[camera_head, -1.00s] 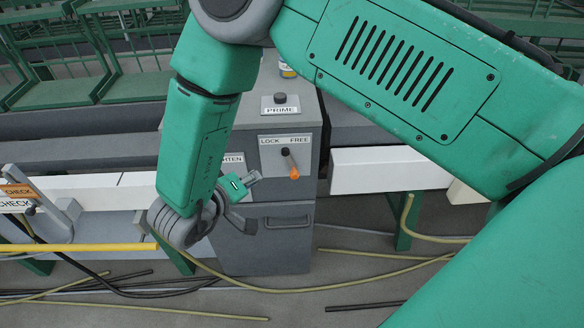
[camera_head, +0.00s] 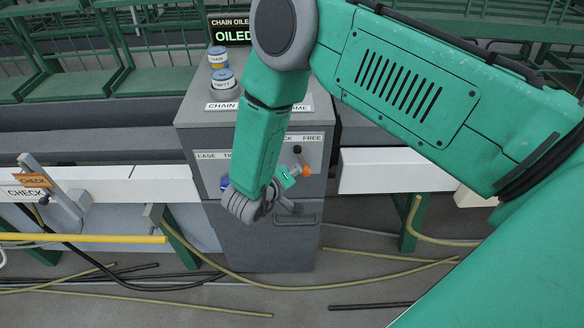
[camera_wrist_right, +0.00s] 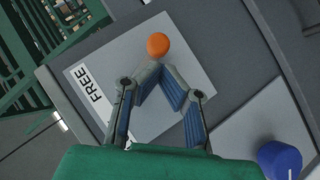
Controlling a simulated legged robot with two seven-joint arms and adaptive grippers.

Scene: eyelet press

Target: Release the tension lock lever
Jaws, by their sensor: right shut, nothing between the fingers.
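The tension lock lever is on the front of the grey cabinet (camera_head: 262,245). Its dark pivot (camera_head: 297,149) sits below the LOCK/FREE label, and its orange tip (camera_head: 306,171) hangs down and slightly right. LOCK is partly hidden by my right arm; FREE (camera_head: 312,137) shows. My right gripper (camera_head: 299,171) is shut and empty, with its fingertips at the orange tip. In the right wrist view the fingertips (camera_wrist_right: 155,72) meet just short of the orange ball (camera_wrist_right: 158,45); whether they touch it, I cannot tell. My left gripper is not in view.
A blue knob (camera_wrist_right: 280,162) is at the lower right of the wrist view. The cabinet's handle (camera_head: 295,219) is below the lever. Canisters (camera_head: 222,79) stand on top. White rails (camera_head: 385,170) flank the cabinet; hoses (camera_head: 330,288) lie on the floor.

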